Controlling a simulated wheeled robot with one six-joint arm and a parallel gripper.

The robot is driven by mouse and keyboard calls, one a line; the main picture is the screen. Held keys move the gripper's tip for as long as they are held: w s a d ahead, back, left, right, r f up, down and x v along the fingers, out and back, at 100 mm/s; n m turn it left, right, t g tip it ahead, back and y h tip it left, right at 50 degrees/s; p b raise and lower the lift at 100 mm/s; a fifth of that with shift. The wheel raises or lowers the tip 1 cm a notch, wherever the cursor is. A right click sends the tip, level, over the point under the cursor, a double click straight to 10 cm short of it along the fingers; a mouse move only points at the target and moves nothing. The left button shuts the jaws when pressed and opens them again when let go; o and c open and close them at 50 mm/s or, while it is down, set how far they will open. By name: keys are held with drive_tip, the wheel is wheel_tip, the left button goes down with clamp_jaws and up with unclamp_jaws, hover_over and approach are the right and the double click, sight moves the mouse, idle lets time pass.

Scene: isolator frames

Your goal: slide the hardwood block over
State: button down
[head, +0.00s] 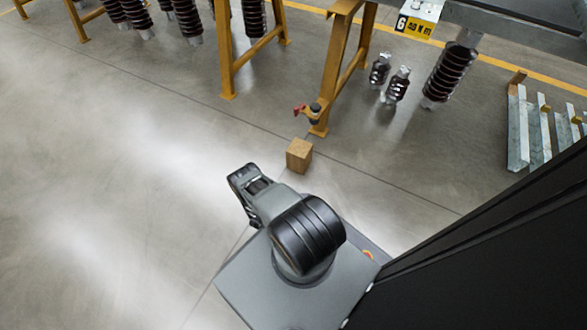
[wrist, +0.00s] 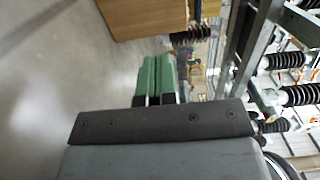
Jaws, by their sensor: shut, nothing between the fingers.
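The hardwood block (head: 299,156) is a light brown cube on the grey floor, just in front of the foot of a yellow trestle leg. It also shows large at the top of the wrist view (wrist: 145,18), cut off by the picture's edge. My gripper (wrist: 157,62) has green fingers pressed together with nothing between them. The fingertips point toward the block, with a small gap in the picture between them and its lower edge. In the head view the fingers cannot be made out; my arm is bent beside the block.
The yellow trestle (head: 338,70) stands behind the block, with a red-handled valve-like fitting (head: 311,110) by its leg. The floor at left is clear.

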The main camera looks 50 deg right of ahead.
sight(296, 161)
drive_tip(key=b+x, duration=0.2)
drive_tip(key=x, duration=0.4)
drive_tip(key=b+x, duration=0.2)
drive_tip(key=x, duration=0.4)
drive_tip(key=shift+s+f, duration=0.2)
drive_tip(key=shift+f, duration=0.05)
drive_tip(key=shift+b+x, duration=0.35)
drive_tip(key=shift+x, duration=0.5)
drive_tip(key=shift+r, duration=0.15)
